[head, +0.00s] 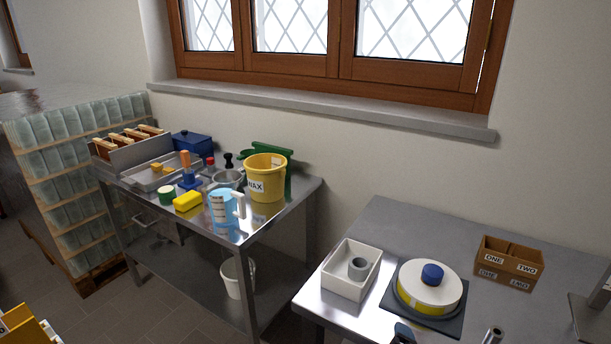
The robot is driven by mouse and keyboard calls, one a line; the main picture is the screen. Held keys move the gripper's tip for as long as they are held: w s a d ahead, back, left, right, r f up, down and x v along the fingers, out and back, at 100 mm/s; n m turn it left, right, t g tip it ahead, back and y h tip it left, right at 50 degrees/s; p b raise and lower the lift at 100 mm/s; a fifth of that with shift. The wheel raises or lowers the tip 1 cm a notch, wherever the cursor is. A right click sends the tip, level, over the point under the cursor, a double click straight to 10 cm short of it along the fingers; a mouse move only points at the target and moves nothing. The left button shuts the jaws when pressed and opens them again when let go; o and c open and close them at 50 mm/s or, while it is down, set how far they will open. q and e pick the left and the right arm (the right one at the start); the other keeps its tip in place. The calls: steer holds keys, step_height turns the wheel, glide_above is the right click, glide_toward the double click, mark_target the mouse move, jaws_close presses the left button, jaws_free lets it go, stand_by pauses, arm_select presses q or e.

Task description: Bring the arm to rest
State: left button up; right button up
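On the right steel table (400,222), a round white-lidded container (418,287) with a blue knob (432,274) and a yellow band sits on a dark square plate. Left of it is a white tray (343,285) with a grey ring (358,268) inside. A brown two-part box (509,264) marked ONE and TWO stands to the right.
A steel trolley (262,235) at left carries a yellow WAX bucket (266,178), a blue measuring jug (221,207) and several small items. Stacked jars (60,160) stand beyond it. A grey stand (592,312) is at the right edge. The table's back left is clear.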

steer(key=s+d+f+m+y, duration=0.1)
steer(key=s+d+f+m, duration=0.3)
steer(key=s, duration=0.4)
steer(key=s+d+f+m+g+y, duration=0.1)
steer(key=s+d+f+m+y, duration=0.1)
steer(key=s+d+f+m, duration=0.3)
steer(key=s+d+m, duration=0.1)
steer(key=s, duration=0.3)
steer(key=shift+f+g, duration=0.15)
steer(key=shift+g, duration=0.15)
